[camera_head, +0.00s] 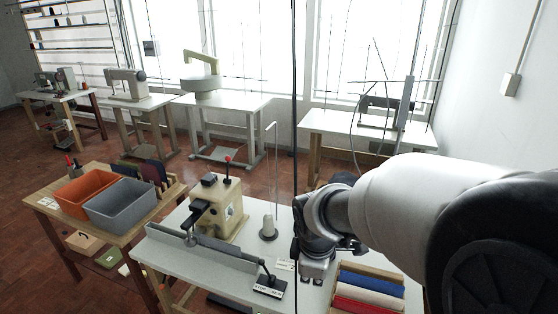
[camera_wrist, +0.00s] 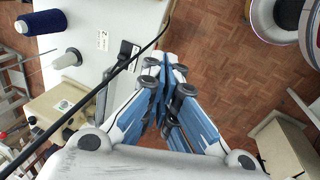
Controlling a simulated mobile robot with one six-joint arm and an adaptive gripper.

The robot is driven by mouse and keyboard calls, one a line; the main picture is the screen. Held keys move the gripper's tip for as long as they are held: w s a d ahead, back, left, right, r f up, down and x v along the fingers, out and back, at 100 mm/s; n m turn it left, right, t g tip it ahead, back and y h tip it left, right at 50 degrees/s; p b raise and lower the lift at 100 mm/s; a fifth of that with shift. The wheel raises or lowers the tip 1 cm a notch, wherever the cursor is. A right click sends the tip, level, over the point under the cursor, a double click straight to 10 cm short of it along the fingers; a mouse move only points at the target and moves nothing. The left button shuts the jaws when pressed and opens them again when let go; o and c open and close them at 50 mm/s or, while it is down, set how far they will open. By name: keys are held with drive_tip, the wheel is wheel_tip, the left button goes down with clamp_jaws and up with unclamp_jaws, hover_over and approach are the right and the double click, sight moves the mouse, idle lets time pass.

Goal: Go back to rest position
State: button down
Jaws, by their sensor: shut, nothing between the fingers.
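My gripper (camera_head: 314,268) hangs at the end of my arm over the right part of the white work table (camera_head: 160,252). In the wrist view my gripper (camera_wrist: 172,78) has its blue-padded fingers drawn together, with nothing between them. The beige buttonhole machine (camera_head: 218,208) stands on the table to the left of my gripper. A cone of thread (camera_head: 268,228) on a stand is between them. A tray with folded blue, pale and red cloth (camera_head: 368,290) lies to the right of my gripper. My arm hides part of the table's right side.
A wooden side table (camera_head: 48,206) at the left holds an orange bin (camera_head: 88,192) and a grey bin (camera_head: 122,202). A lever with a black knob (camera_head: 268,282) is near the table's front. Other sewing tables stand along the windows. Red-brown floor lies open between them.

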drive_tip(key=s+d+r+m, duration=0.2)
drive_tip(key=s+r+m, duration=0.1)
drive_tip(key=s+m, duration=0.2)
drive_tip(key=s+d+r+m+t, duration=0.1)
drive_tip(key=s+d+r+m, duration=0.1)
drive_tip(key=s+m, duration=0.3)
drive_tip(key=s+d+r+m, duration=0.2)
drive_tip(key=s+r+m, duration=0.3)
drive_tip(key=s, duration=0.6)
drive_tip(key=shift+d+t, duration=0.3)
drive_tip(key=shift+d, duration=0.05)
